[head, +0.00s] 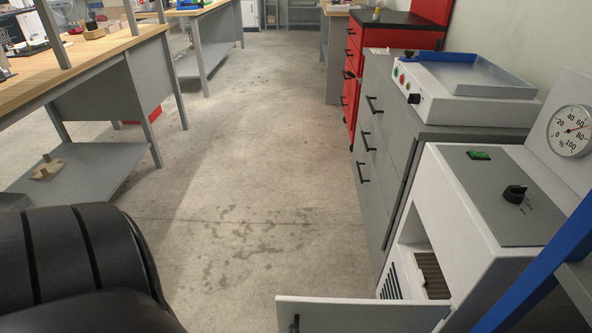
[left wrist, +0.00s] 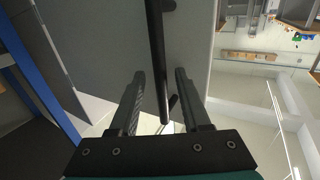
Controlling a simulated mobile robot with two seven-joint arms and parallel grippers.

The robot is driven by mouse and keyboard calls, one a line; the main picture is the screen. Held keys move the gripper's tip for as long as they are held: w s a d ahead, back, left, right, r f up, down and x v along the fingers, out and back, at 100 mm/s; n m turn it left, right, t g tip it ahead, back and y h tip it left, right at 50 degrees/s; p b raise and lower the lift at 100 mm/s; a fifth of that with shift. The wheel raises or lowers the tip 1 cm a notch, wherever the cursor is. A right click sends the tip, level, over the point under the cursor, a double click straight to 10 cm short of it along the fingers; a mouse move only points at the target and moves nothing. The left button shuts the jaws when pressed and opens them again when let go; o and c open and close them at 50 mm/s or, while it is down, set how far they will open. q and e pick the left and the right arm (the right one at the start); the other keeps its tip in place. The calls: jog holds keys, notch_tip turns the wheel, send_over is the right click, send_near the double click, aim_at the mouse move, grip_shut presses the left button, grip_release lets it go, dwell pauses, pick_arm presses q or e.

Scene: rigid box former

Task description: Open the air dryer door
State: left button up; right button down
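The air dryer (head: 470,215) is a white cabinet with a grey top at the right of the head view. Its white door (head: 365,315) stands swung out to the left, showing the opening and a brown ribbed part inside. A black handle (head: 296,323) is near the door's free end, cut by the frame's lower edge. In the left wrist view my left gripper (left wrist: 160,75) is open. A black bar handle (left wrist: 156,50) on a grey panel appears between its fingers, with gaps on both sides; contact is not visible. My right gripper is not in view.
A grey drawer cabinet (head: 378,150) with black handles stands beyond the dryer, carrying a white device (head: 465,88). A red cabinet (head: 354,70) is farther back. A workbench (head: 100,55) stands at left. The floor (head: 220,190) between is clear. A blue post (head: 545,265) crosses lower right.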

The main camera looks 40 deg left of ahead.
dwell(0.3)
pick_arm(q)
jog(key=v, duration=1.5)
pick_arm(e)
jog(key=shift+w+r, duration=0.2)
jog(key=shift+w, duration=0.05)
pick_arm(q)
jog(key=shift+s, duration=0.15)
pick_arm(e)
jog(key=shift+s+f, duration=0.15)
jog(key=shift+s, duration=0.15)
